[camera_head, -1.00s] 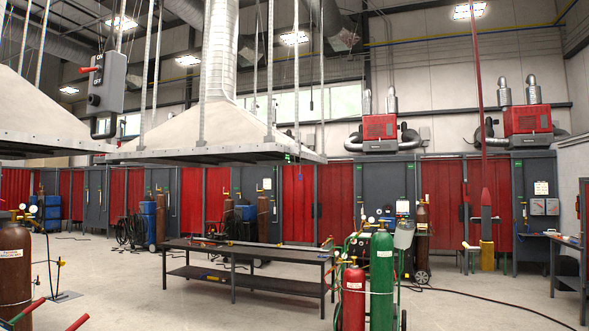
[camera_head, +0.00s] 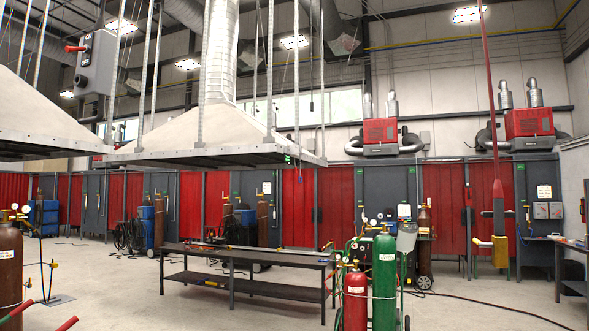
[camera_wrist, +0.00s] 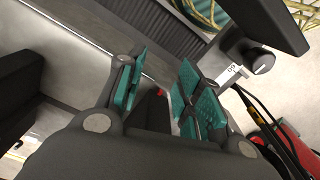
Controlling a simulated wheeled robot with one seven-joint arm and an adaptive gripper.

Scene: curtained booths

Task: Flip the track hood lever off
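The hood switch box (camera_head: 96,63) is grey and hangs at the upper left of the head view, beside the white hoods. Its red lever handle (camera_head: 76,48) sticks out to the left from the upper part of the box. ON and OFF marks on the box are too small to read surely now. My gripper (camera_wrist: 160,97) shows in the wrist view with its teal pads apart and nothing clearly held between them. It is not seen in the head view, so its distance from the lever cannot be told.
A dark two-level table (camera_head: 245,255) stands mid-floor. Green (camera_head: 383,275) and red (camera_head: 355,300) cylinders stand in front of it. A brown cylinder (camera_head: 10,265) is at the left edge. A dark box with a knob (camera_wrist: 262,62) is near my gripper at upper right.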

